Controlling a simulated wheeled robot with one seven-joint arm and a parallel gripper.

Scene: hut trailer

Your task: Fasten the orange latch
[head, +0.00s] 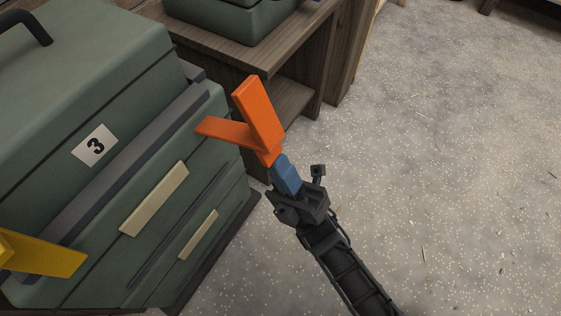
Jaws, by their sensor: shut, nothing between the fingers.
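The orange latch (258,112) is at the upper right corner of the green case (160,110) marked 3. It shows as two orange bars meeting in a V. One bar reaches left to the case edge; the wider bar stands up and away from the case. My gripper (279,164) is shut, its blue fingertips right at the lower point of the V where the bars meet. In this view they overlap or touch the latch; I cannot tell which. The latch's mounting on the case is partly hidden.
A yellow latch (42,257) sticks out at the case's lower left. Two cream bars (155,199) are on the case front. A wooden shelf unit (290,95) stands behind, with another green case (228,15) on top. The speckled floor (450,170) at right is clear.

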